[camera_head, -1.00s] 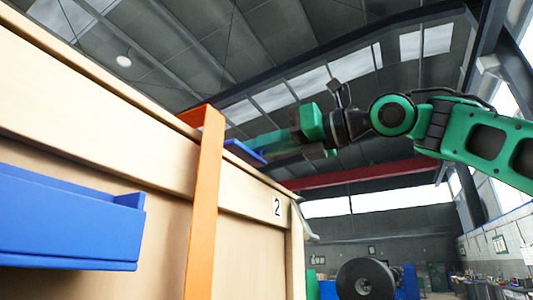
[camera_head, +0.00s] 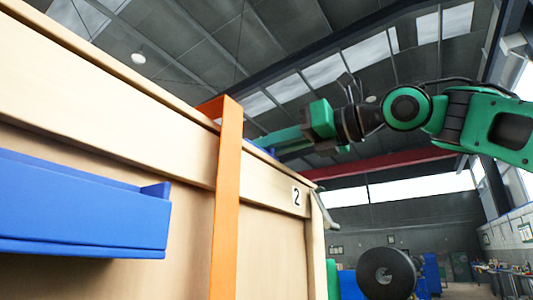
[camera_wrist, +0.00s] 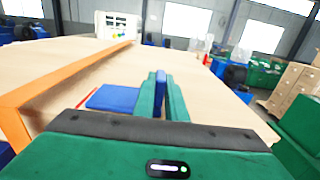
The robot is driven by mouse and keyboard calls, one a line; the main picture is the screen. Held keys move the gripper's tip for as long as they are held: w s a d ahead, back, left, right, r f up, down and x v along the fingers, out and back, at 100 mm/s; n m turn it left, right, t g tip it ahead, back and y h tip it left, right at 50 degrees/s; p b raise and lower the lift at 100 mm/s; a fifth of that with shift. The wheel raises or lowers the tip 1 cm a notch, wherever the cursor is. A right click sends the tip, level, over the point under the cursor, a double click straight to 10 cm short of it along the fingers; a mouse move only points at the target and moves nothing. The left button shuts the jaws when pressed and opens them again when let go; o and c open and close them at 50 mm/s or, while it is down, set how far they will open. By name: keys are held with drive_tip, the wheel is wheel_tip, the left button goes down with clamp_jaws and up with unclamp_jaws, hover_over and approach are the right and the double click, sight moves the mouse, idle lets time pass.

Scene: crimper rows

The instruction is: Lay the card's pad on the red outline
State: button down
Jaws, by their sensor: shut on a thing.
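The card shows a flat blue pad (camera_wrist: 113,98) in the wrist view, with an upright blue part (camera_wrist: 160,80) between my fingers. My gripper (camera_wrist: 161,95) is green and shut on that upright part. A short red line (camera_wrist: 88,96), part of the red outline, shows on the pale wooden top along the pad's left edge; the rest is hidden. I cannot tell whether the pad touches the top. In the head view my gripper (camera_head: 280,140) is at the upper edge of the wooden unit, and only a little blue of the card shows there.
An orange strap (camera_head: 228,190) hooks over the wooden unit's (camera_head: 270,225) edge; it also crosses the left of the wrist view (camera_wrist: 60,85). A blue bin (camera_head: 80,215) sticks out at left. A number 2 label (camera_head: 296,195) marks the front. A white board (camera_wrist: 116,25) stands at the far end.

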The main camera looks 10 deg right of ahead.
drive_tip(key=shift+f, duration=0.3)
drive_tip(key=c, duration=1.7)
unclamp_jaws()
drive_tip(key=v, duration=1)
drive_tip(key=shift+s+d, duration=0.2)
drive_tip(key=shift+d, duration=0.15)
